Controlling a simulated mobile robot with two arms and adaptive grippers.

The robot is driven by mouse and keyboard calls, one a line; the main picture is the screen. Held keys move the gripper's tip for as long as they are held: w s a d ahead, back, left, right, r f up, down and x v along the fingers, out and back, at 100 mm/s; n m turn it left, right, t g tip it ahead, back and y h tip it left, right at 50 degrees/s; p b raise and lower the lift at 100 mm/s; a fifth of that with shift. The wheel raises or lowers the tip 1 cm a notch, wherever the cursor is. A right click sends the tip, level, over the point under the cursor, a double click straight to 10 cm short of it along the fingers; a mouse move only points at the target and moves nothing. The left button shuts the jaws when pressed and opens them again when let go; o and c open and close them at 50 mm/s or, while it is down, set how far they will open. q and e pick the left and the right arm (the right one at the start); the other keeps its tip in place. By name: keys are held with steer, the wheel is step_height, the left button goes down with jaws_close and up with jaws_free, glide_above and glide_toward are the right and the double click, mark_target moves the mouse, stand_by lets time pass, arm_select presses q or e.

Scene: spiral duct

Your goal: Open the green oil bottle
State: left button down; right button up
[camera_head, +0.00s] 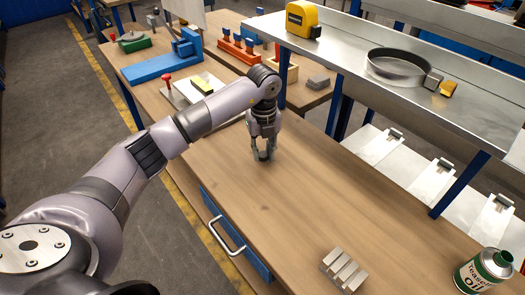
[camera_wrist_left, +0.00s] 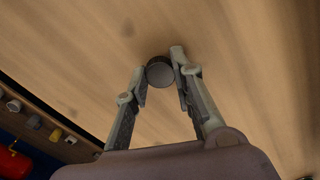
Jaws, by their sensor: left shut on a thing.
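The green oil bottle (camera_head: 483,270), labelled "Teaseed Oil", stands upright at the lower right of the wooden workbench. It is partly cut by the picture's edge. Its top is green with a small pale round spot; I cannot tell for certain whether that is a cap or an open neck. My left gripper (camera_head: 263,156) is over the middle of the bench, well away from the bottle. In the left wrist view, its fingers (camera_wrist_left: 160,80) are closed on a small round cap-like piece (camera_wrist_left: 159,72) with a dark rim and grey face. My right gripper is not in view.
A slotted metal block (camera_head: 343,270) lies on the bench left of the bottle. A metal shelf (camera_head: 400,95) behind holds a yellow tape measure (camera_head: 302,19) and a round metal band clamp (camera_head: 397,66). The bench between my left gripper and the bottle is clear.

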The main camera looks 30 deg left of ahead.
arm_select(q)
steer(key=shift+f, duration=0.8)
steer(key=c, duration=1.4)
jaws_free()
steer(key=shift+o, duration=0.2)
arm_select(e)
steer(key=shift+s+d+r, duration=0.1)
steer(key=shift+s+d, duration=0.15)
